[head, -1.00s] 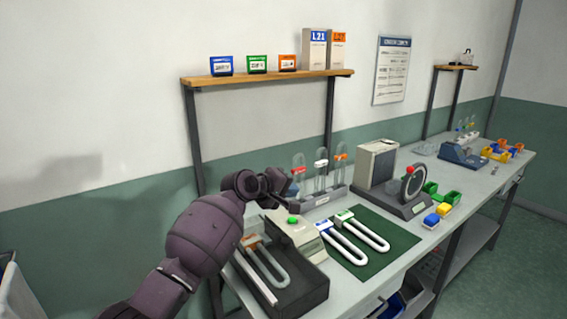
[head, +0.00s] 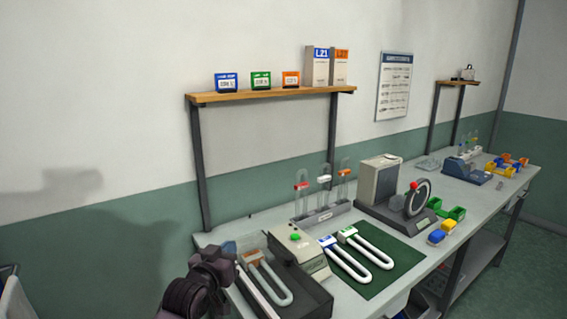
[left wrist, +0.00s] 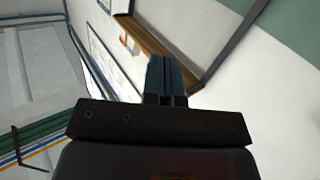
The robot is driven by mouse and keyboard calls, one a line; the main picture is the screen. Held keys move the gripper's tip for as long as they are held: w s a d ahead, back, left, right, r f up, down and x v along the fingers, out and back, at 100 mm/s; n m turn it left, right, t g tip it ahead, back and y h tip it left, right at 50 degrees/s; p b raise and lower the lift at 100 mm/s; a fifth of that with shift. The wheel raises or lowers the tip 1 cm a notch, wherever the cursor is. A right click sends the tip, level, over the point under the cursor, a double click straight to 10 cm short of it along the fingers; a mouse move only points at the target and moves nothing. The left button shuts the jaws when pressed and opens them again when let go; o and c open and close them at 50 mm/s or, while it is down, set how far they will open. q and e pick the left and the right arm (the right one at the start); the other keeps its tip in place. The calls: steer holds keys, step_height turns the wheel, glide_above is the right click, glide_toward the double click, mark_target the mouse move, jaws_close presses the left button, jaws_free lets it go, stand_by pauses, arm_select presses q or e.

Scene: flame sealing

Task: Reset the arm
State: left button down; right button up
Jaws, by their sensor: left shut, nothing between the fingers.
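My left gripper (head: 229,248) is low at the left end of the bench in the head view, beside the dark block (head: 312,293) with the orange-labelled U-tube (head: 284,294). Its fingers show closed together in the left wrist view (left wrist: 166,78), with nothing between them. Behind them the wrist view shows the wall and the wooden shelf (left wrist: 150,42). My right gripper is in neither view.
A beige device with a green button (head: 296,237) stands by the block. Two U-tubes (head: 345,260) lie on a green mat (head: 400,262). Behind are a tube rack (head: 322,215) and a dial device (head: 400,215). A shelf (head: 270,95) holds small labelled boxes.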

arm_select(q)
steer(key=s+a+f+g+y, duration=0.1)
steer(key=s+a+f+y, duration=0.1)
steer(key=s+a+f, duration=0.3)
steer(key=s+a+f+n+g+y, duration=0.1)
steer(key=s+a+f, duration=0.3)
steer(key=s+f, duration=0.8)
steer(key=s+a+f+g+y, duration=0.2)
steer(key=s+a+f, duration=0.3)
steer(key=s, duration=1.2)
step_height(320, 180, down, 4)
steer(key=shift+a+r+n+g+y, duration=0.25)
steer(key=shift+a+n+g+y, duration=0.05)
steer(key=shift+g, duration=0.2)
steer(key=shift+w, duration=0.1)
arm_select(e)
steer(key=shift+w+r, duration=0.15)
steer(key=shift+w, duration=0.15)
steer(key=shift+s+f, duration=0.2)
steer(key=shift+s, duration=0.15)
